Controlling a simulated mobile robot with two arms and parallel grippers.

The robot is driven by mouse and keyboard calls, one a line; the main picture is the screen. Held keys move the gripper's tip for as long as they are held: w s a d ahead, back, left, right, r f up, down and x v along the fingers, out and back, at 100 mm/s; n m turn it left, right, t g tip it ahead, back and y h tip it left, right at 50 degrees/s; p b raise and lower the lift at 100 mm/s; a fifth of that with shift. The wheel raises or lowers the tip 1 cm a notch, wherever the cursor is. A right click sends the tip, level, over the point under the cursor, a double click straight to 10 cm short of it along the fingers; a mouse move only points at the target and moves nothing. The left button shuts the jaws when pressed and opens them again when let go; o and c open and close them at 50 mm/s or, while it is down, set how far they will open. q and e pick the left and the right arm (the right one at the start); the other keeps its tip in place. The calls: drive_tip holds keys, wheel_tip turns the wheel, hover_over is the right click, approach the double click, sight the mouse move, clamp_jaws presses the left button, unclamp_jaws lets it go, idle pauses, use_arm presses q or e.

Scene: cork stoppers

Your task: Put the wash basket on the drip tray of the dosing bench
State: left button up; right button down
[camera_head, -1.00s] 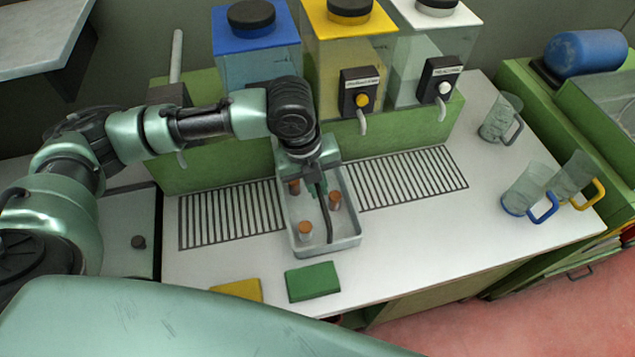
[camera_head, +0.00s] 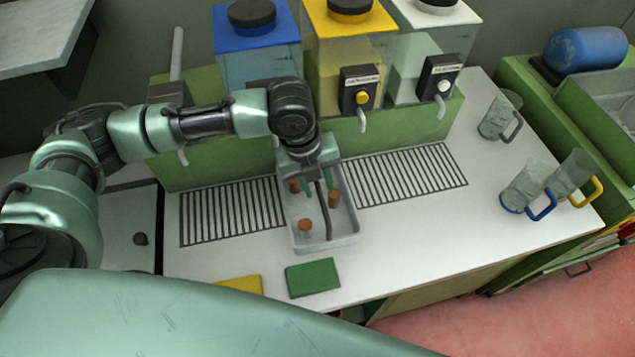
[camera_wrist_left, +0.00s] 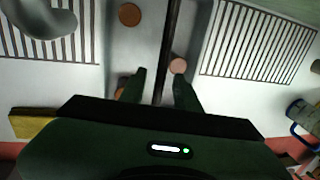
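The wash basket (camera_head: 348,236) is a pale, shallow tray with a dark bar handle (camera_head: 327,222) running along its middle. It stands on the white bench top, between two slatted grates, and holds several brown cork stoppers. The drip tray's slats show at left (camera_head: 232,212) and right (camera_head: 410,178); I cannot tell whether they are one tray behind the basket. My left gripper (camera_head: 321,187) reaches down into the basket. In the left wrist view its two fingers (camera_wrist_left: 160,84) are apart, with the dark bar between them and gaps on both sides. My right gripper is not in view.
Blue, yellow and white-lidded dispensers with taps (camera_head: 361,120) stand behind. A green block (camera_head: 313,278) and a yellow block (camera_head: 240,285) lie at the front edge. Glass jugs (camera_head: 527,185) stand at the right.

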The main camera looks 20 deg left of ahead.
use_arm(q)
wheel_tip(320, 180, up, 12)
drive_tip(key=s+a+b, duration=0.1)
drive_tip(key=shift+s+a+b, duration=0.15)
drive_tip(key=shift+a+b, duration=0.25)
drive_tip(key=shift+f, duration=0.15)
